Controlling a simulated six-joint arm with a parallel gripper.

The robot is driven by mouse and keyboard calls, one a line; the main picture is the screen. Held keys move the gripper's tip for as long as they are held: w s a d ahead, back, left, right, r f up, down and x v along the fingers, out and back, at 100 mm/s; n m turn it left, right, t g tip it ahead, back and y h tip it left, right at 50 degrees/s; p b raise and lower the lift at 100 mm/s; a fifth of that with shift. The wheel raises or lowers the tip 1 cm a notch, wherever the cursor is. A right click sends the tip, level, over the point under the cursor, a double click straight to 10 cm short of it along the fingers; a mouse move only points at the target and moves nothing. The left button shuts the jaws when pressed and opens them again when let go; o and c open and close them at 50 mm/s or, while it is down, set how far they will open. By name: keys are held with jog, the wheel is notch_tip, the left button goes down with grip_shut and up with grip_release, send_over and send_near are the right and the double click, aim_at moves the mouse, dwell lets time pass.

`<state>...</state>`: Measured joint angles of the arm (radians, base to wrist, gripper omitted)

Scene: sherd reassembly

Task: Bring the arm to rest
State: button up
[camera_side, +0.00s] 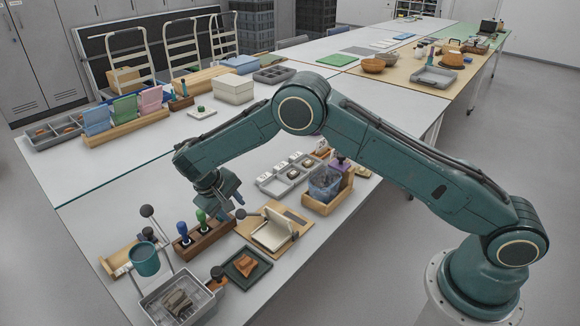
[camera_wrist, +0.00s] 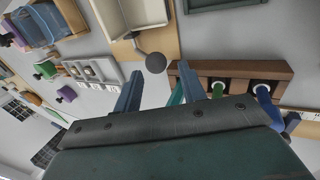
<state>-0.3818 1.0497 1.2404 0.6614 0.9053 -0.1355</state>
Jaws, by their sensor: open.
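My gripper (camera_side: 226,194) hangs from my arm above the near bench, over the wooden tool rack (camera_side: 212,238) and a little behind it. In the wrist view my gripper (camera_wrist: 161,88) has its two fingers spread apart, with no held thing seen between them. The rack also shows in the wrist view (camera_wrist: 228,68), just beyond the right finger. A blue-handled tool (camera_side: 183,231) and a green-handled tool (camera_side: 201,218) stand upright in the rack.
A grey compartment tray (camera_side: 282,181) lies behind.

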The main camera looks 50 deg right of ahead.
jog(key=shift+r, duration=0.15)
dwell(0.3)
jog(key=s+d+r+t+y, duration=0.1)
jog(key=s+d+r, duration=0.25)
jog(key=r, duration=0.45)
jog(key=s+d+r+t+y, duration=0.1)
jog(key=s+d+r, duration=0.1)
jog(key=s+r, duration=0.5)
jog(key=s+d+r+y, duration=0.1)
jog(key=s+d+r, duration=0.1)
jog(key=r, duration=0.8)
jog(key=s+d+r+t+y, duration=0.1)
jog(key=s, duration=1.1)
jog(key=s+d+r+t, duration=0.1)
jog(key=s+r+t, duration=0.1)
jog(key=s, duration=1)
jog(key=shift+s+d+r+t+y, duration=0.2)
jog(key=shift+s+t+y, duration=0.1)
jog(key=shift+s+y, duration=0.1)
